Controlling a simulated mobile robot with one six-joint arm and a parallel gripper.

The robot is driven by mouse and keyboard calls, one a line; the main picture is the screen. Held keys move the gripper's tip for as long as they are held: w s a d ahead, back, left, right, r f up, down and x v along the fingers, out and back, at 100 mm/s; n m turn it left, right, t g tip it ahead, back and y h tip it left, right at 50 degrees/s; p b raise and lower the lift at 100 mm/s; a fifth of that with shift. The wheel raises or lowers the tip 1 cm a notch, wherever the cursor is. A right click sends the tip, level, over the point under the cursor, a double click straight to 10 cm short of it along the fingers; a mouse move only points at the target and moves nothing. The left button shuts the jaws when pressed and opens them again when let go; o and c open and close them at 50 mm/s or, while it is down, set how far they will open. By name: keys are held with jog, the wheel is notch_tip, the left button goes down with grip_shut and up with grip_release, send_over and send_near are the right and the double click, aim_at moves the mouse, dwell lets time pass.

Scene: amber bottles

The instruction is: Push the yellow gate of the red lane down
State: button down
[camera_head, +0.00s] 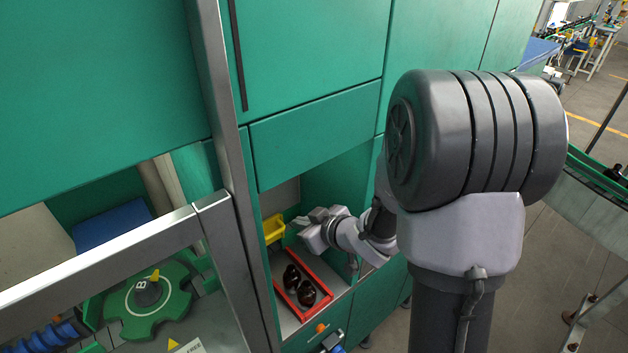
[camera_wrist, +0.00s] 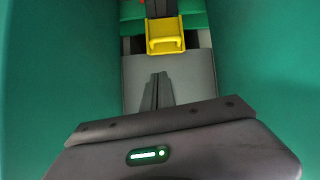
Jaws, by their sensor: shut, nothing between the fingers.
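The yellow gate (camera_head: 274,228) sits inside the green cabinet's recess, above and behind a red-rimmed tray (camera_head: 328,289). In the wrist view the yellow gate (camera_wrist: 165,45) is a frame with a handle-like bar, across a dark channel. My gripper (camera_head: 297,224) reaches into the recess from the right, close to the gate's right side in the head view. In the wrist view its fingers (camera_wrist: 160,76) are shut and empty, below the gate in the picture, with a visible gap between. Whether the gate is up or partly down is hard to tell.
Several dark amber bottles (camera_head: 306,292) lie in the red-rimmed tray under my gripper. Green walls (camera_wrist: 265,60) close in on both sides of the recess. A grey metal post (camera_head: 235,170) stands left of the opening. A grey surface (camera_wrist: 185,72) lies before the gate.

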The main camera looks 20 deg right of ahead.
jog(key=r+m, duration=0.1)
send_over(282, 230)
jog(key=s, duration=0.4)
notch_tip(282, 230, down, 6)
jog(key=f, duration=0.1)
jog(key=w+f, duration=0.1)
jog(key=f, duration=0.1)
jog(key=shift+w+a+f+m, duration=0.1)
jog(key=shift+w+a+m, duration=0.15)
jog(key=shift+w+m, duration=0.05)
jog(key=shift+w+f, duration=0.1)
jog(key=shift+f, duration=0.35)
